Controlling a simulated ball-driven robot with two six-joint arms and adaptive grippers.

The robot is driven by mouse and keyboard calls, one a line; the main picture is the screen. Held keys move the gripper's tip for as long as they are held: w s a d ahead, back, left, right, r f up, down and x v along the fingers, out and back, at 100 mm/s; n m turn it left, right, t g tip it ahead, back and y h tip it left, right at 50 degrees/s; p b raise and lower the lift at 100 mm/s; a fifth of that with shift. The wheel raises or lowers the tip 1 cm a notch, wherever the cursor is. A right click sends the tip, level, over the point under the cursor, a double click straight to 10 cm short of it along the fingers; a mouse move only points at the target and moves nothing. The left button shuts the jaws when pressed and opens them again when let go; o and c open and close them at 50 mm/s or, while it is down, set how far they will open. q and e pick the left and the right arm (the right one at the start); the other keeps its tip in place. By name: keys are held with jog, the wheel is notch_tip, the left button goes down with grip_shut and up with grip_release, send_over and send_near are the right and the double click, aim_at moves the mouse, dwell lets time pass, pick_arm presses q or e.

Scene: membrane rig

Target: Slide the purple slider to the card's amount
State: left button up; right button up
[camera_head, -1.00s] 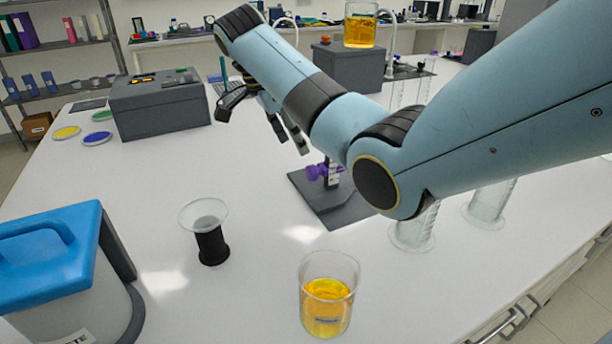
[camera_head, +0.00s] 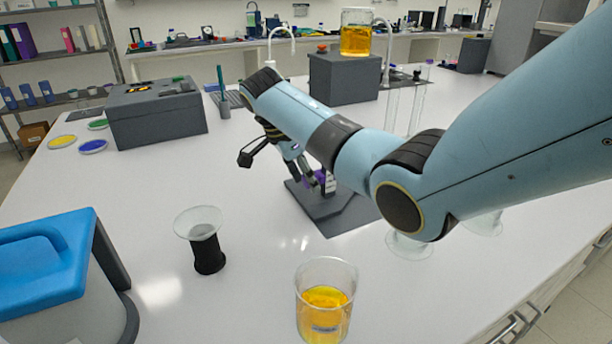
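The purple slider (camera_head: 322,177) sits on a small upright on a dark grey base plate (camera_head: 336,212) at the middle of the bench. It is partly hidden by my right gripper and arm. A pale marked strip (camera_head: 330,185) shows next to it. My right gripper (camera_head: 305,179) points down with its fingertips just left of the slider. Its two fingers look a little apart with nothing seen between them; whether one touches the slider I cannot tell. No card with an amount can be made out. My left gripper is not in view.
A beaker of yellow liquid (camera_head: 325,312) and a black stand with a glass dish (camera_head: 208,252) stand in front. A blue-lidded container (camera_head: 45,262) is front left. Grey boxes (camera_head: 158,120) and (camera_head: 345,82) stand behind. Glass cylinders are partly behind my arm. The bench's left middle is clear.

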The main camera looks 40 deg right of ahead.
aim_at(305, 186)
grip_shut()
jog(key=shift+f, duration=0.1)
notch_tip(305, 186, down, 3)
jog(key=shift+f+b, duration=0.1)
jog(key=shift+b, duration=0.45)
jog(key=shift+s+a, duration=0.1)
jog(key=shift+o, duration=1.7)
grip_release()
